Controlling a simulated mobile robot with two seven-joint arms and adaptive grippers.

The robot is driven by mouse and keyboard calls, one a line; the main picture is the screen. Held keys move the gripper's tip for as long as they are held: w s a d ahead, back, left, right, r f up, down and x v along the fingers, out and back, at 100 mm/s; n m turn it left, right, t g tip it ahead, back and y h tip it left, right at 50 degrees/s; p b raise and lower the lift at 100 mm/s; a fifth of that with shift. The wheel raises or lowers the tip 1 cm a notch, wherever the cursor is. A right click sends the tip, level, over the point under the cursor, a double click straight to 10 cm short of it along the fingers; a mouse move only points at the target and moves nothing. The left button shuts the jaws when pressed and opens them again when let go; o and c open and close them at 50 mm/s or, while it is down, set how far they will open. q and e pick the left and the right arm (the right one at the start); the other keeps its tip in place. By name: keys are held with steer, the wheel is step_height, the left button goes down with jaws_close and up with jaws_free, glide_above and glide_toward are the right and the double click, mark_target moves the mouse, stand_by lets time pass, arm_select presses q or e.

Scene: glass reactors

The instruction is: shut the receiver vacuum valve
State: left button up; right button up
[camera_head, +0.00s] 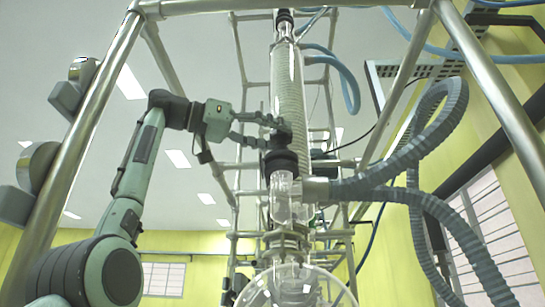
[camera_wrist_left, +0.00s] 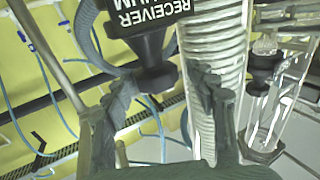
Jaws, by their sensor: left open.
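The receiver vacuum valve shows in the left wrist view as a black valve knob (camera_wrist_left: 155,76) below a black block with an upside-down white label (camera_wrist_left: 150,14) reading "RECEIVER" and part of a second word. In the head view the dark knob (camera_head: 282,138) is in front of the glass column. My left gripper (camera_head: 268,131) comes in from the left and is open, its fingertips close to the knob. In the left wrist view its two fingers (camera_wrist_left: 160,105) stand on either side of the knob, with gaps visible. Contact cannot be told. My right gripper is not in view.
A coiled glass condenser (camera_head: 290,85) stands right behind the valve. A grey corrugated hose (camera_head: 375,183) runs off to the right. Metal frame posts (camera_head: 95,110) surround the setup. Another black knob (camera_wrist_left: 264,66) is at the right of the wrist view.

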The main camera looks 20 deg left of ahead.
arm_select(q)
steer(key=n+t+y+b, duration=0.2)
steer(key=n+t+y, duration=0.2)
steer(key=shift+s+f+y, duration=0.1)
steer(key=shift+y, duration=0.3)
steer(key=shift+n+t+y+b, duration=0.3)
steer(key=shift+n+y, duration=0.2)
steer(key=shift+y, duration=0.2)
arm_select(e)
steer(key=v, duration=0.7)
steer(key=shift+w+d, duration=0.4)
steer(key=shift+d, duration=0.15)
arm_select(q)
steer(key=shift+c, duration=0.3)
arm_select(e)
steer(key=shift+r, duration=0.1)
